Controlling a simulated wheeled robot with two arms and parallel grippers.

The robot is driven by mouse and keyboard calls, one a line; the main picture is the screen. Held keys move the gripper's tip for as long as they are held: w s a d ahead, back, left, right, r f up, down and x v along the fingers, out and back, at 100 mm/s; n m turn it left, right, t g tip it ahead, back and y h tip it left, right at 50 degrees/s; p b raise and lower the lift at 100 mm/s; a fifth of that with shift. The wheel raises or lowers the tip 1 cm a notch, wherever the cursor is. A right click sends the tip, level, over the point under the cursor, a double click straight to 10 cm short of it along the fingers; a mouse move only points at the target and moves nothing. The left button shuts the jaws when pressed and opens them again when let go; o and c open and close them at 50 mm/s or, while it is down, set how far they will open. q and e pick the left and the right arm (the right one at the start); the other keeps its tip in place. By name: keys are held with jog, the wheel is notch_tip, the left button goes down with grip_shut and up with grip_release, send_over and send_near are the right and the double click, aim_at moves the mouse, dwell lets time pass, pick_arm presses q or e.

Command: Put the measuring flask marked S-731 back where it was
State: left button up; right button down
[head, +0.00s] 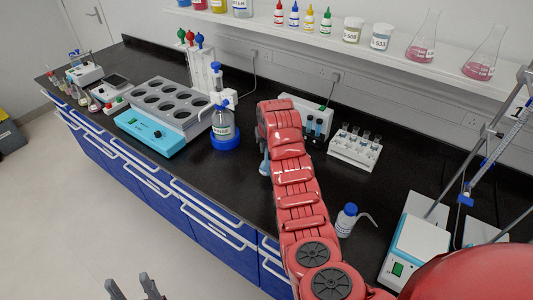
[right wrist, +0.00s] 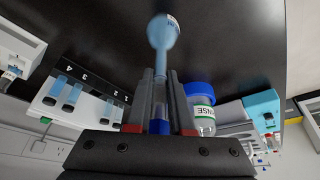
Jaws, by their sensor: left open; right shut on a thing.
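The measuring flask (right wrist: 163,33) has a pale blue bulb and a narrow neck holding blue liquid. Its label shows only at the edge of the bulb and cannot be read. My right gripper (right wrist: 161,78) is shut on the flask's neck in the right wrist view. My left gripper (head: 129,284) is open and empty at the bottom, in front of the bench.
A dispenser bottle with a blue base (head: 224,130) stands left of the flask. Behind are a white unit with blue vials (head: 310,106) and a white tube rack (head: 355,148). A wash bottle (head: 346,220) stands right of my arm. Bench front left of my arm is clear.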

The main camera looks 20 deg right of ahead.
aim_at(266, 159)
notch_tip(266, 159, down, 3)
jog(key=shift+f+p, duration=0.15)
jog(key=shift+p, duration=0.8)
jog(key=shift+f, duration=0.1)
jog(key=shift+f+b, duration=0.15)
jog(key=shift+b, duration=0.15)
jog(key=c, duration=0.8)
grip_release()
